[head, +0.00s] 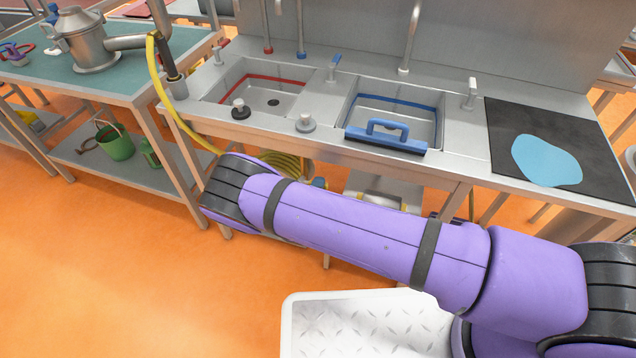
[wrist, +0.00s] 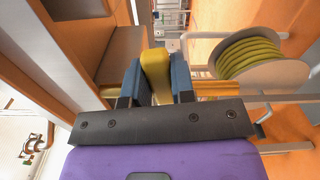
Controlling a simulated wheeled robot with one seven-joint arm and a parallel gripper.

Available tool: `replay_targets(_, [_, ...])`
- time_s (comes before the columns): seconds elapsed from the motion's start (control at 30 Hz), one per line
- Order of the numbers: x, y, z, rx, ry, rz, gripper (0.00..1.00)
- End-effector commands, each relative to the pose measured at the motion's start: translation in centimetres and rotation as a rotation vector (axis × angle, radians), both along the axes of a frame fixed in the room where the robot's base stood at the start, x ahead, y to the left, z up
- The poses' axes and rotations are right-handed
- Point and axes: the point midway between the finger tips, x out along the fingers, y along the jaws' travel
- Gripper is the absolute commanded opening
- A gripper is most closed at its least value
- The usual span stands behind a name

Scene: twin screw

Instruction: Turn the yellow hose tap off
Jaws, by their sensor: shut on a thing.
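My gripper (wrist: 157,82) shows in the wrist view with its two blue-grey fingers shut on a yellow tap handle (wrist: 156,63), which sits between them. The tap's body is mostly hidden behind the fingers and the gripper's dark front plate. A yellow hose wound on a pale reel (wrist: 262,72) is to the right of the gripper, apart from it. In the head view the coiled yellow hose (head: 286,164) shows under the sink counter, just behind my purple arm. The arm hides the gripper and the handle there.
The steel sink counter (head: 455,151) runs above my arm, with a blue-handled tool (head: 386,138) at its front edge. A bench (head: 140,93) stands left, with a green bucket (head: 115,142) on its lower shelf. The orange floor (head: 180,290) is clear at left front.

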Motion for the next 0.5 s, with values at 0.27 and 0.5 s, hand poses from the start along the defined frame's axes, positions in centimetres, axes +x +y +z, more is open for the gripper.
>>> replay_targets(0.27, [-0.09, -0.09, -0.92, 0.113, -0.039, 0.000, 0.00])
replay_targets(0.5, [-0.09, -0.11, -1.18, 0.150, -0.051, 0.000, 0.00])
